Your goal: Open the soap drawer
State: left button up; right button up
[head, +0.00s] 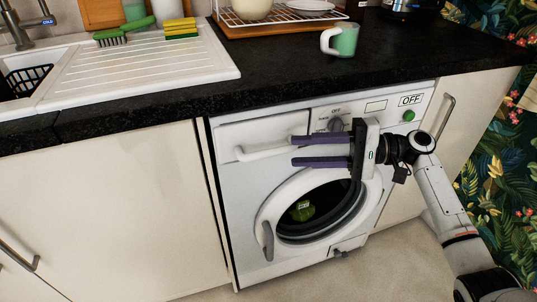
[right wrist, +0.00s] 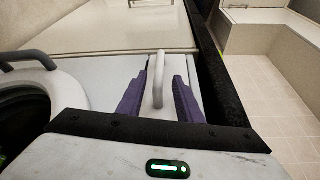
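The white washing machine (head: 230,190) stands under the dark counter. Its soap drawer (head: 262,130) is at the upper left of the front and looks closed, with a pale bar handle (head: 262,151). My right gripper (head: 292,151) reaches in from the right, its purple fingers pointing left. They are open, one above the other, at the handle's right end. In the right wrist view the handle (right wrist: 158,80) shows in the gap between the fingers of the right gripper (right wrist: 160,85), with space visible around it. My left gripper is not in view.
The round door (head: 265,215) is below the drawer, with something green inside. A program knob (head: 335,124) and green button (head: 408,116) are on the panel. The counter (head: 200,98) overhangs above, holding a mug (head: 345,40). Cream cupboards (head: 110,210) flank the machine.

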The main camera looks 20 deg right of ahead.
aim_at(281, 152)
jog(key=x, duration=0.8)
jog(key=shift+a, duration=0.15)
grip_shut()
